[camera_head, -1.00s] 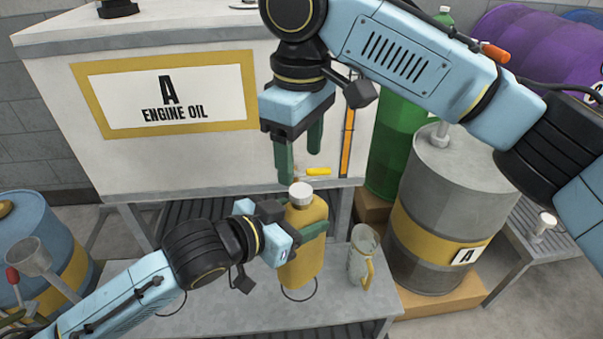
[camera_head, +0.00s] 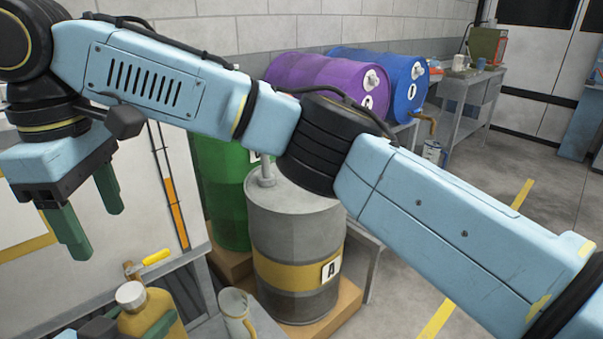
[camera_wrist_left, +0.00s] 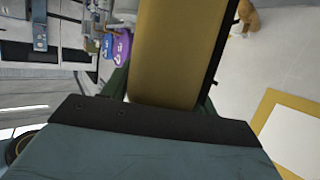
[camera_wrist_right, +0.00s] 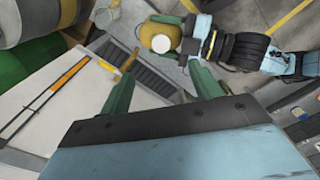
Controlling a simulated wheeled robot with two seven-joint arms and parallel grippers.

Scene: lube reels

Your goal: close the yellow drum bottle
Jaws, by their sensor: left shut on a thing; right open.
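The yellow bottle (camera_head: 150,310) stands at the lower left of the head view, cut off by the bottom edge. A pale round cap (camera_head: 130,294) sits on its top; I cannot tell how tight it is. My left gripper (camera_head: 155,328) is shut around the bottle's body, which fills the middle of the left wrist view (camera_wrist_left: 172,55). My right gripper (camera_head: 97,232) is open and empty, fingers pointing down, above and left of the cap. In the right wrist view, the cap (camera_wrist_right: 162,45) shows beyond the open fingers, apart from them.
A clear jug (camera_head: 237,312) stands right of the bottle. A yellow-handled tool (camera_head: 150,260) lies behind it. A grey drum (camera_head: 295,230) with a yellow band and a green drum (camera_head: 222,185) stand behind. Purple (camera_head: 325,85) and blue (camera_head: 395,80) drums lie further back.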

